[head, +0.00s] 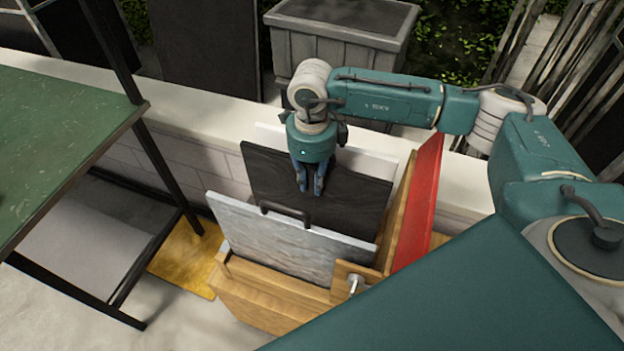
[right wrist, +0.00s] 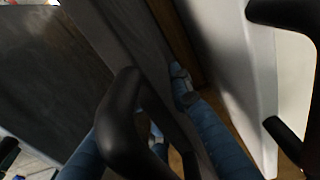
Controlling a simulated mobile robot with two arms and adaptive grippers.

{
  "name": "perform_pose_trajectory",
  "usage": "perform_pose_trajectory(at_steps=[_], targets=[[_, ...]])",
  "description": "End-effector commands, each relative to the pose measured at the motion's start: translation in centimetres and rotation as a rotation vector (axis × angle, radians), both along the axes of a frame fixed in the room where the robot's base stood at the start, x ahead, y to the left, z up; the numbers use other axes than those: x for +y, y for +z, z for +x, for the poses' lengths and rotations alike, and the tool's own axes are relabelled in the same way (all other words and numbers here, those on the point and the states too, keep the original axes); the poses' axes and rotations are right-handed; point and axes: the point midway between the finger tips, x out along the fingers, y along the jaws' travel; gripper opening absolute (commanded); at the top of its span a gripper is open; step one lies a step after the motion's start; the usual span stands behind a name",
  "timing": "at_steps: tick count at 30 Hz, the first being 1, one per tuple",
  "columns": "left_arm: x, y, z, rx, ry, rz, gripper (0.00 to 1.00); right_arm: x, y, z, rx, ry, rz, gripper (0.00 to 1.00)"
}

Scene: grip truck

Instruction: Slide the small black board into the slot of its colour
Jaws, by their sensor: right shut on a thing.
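The black board (head: 350,200) stands upright between the grey marbled board (head: 310,250) and a white board (head: 375,164) behind it. Its lower edge is hidden, so I cannot tell whether it sits in a slot. My right gripper (head: 311,190) points down at the middle of the black board's top and is shut on its handle. In the right wrist view, the dark handle (right wrist: 125,110) passes between the blue fingers. The wooden rack (head: 265,300) stands beneath and around the boards. Slot colours are not visible. My left gripper is not in view.
A red panel (head: 420,205) rises at the rack's right. The grey board's handle (head: 285,213) stands up close in front of my gripper. A green-topped table (head: 60,130) is at left, a low wall (head: 215,113) behind, and a yellow sheet (head: 188,258) on the floor.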

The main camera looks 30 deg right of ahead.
Motion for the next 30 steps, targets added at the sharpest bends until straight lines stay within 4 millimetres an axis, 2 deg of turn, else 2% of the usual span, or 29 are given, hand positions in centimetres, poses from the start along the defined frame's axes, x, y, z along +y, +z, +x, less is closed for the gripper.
perform_pose_trajectory(at_steps=[22,23,25,26,30], targets=[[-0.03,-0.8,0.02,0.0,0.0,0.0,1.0,0.03,-0.56,0.02,-0.001,0.0,0.001,0.0],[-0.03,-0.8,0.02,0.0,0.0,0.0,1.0,0.03,-0.56,0.02,-0.001,0.0,0.001,0.23],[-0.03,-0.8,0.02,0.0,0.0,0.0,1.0,0.03,-0.57,0.02,-0.001,0.0,0.001,0.37],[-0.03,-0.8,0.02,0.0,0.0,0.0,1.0,0.03,-0.57,0.02,-0.001,0.0,0.001,0.41],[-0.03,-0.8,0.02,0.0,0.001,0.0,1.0,0.02,-0.58,0.01,0.0,0.0,0.0,0.41]])
